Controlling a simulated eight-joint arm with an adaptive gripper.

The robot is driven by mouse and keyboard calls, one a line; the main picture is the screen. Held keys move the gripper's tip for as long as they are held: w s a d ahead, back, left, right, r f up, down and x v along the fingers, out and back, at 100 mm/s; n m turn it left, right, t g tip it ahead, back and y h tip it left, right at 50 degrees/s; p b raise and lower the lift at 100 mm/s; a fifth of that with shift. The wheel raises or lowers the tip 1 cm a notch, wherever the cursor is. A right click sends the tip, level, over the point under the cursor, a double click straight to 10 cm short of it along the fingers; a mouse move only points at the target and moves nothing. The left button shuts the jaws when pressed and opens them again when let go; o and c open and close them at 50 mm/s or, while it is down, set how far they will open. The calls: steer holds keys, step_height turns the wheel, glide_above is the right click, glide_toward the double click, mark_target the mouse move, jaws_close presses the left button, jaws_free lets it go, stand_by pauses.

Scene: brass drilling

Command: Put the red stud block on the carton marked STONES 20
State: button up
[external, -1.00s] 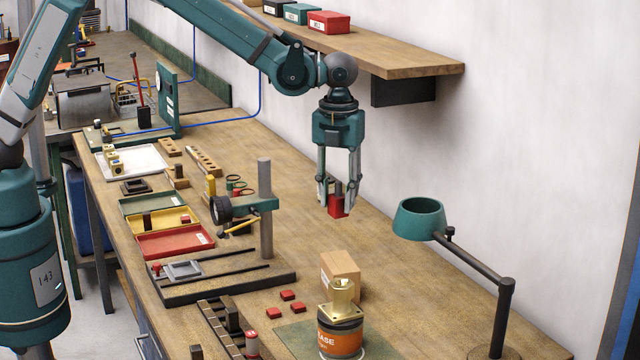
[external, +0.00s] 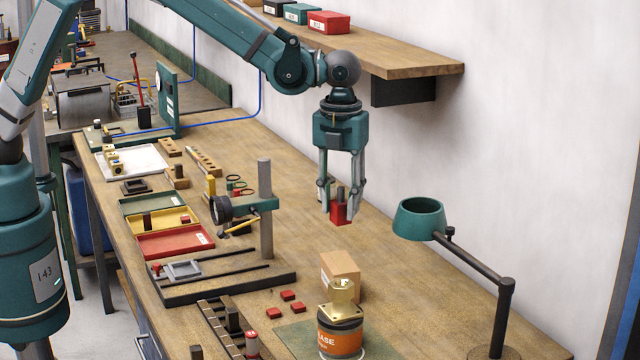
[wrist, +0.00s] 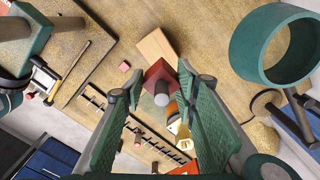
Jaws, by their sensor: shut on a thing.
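My gripper (external: 341,206) is shut on the red stud block (external: 340,214), a red block with a dark grey stud on top. It holds the block upright in the air above the bench. In the wrist view the red block (wrist: 157,73) shows between the fingers of my gripper (wrist: 166,92). A tan carton (external: 343,270) stands on the bench below and toward the camera, apart from the block. In the wrist view the carton (wrist: 154,45) appears just beyond the block. Its marking is too small to read.
A grease tin (external: 340,338) with a brass part (external: 342,295) above it stands close in front of the carton. A green lamp ring (external: 419,217) is to the right. A post stand (external: 265,200) and several small red blocks (external: 288,295) are to the left.

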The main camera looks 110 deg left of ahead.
steer(key=shift+f+p, duration=0.3)
steer(key=shift+f, duration=2.7)
steer(key=shift+f, duration=1.9)
steer(key=shift+f, duration=0.1)
steer(key=o, duration=1.2)
steer(key=shift+o, duration=0.2)
step_height(320, 180, up, 12)
steer(key=shift+r+b, duration=0.15)
steer(key=shift+b, duration=0.15)
